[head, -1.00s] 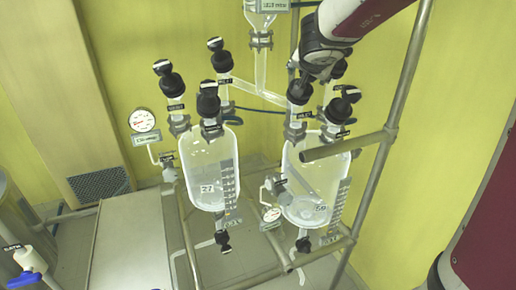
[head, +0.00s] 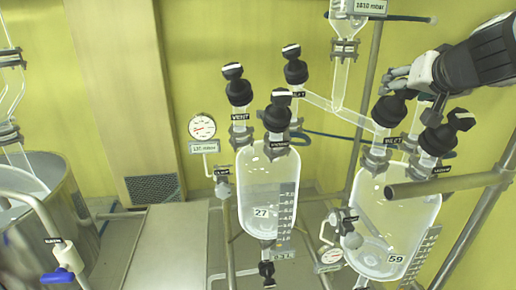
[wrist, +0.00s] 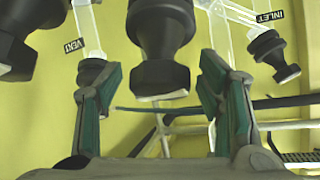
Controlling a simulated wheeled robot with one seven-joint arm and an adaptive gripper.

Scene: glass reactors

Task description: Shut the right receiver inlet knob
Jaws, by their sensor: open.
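The right receiver (head: 395,215) is a clear glass vessel marked 59. Its inlet knob (head: 390,110) is a black stopcock knob on the neck labelled inlet. My gripper (head: 388,80) is open, with its fingers just above and close to that knob; whether they touch cannot be told. In the wrist view my gripper (wrist: 161,72) has one finger on each side of a large black knob (wrist: 160,45), which seems to be this inlet knob, though its own label does not show. The knob's pale-marked end faces my gripper.
Another black knob (head: 447,130) stands close right of the inlet knob. The left receiver (head: 266,195), marked 27, has several similar knobs. A metal rail (head: 450,185) crosses before the right receiver. A steel vessel (head: 75,215) stands at left.

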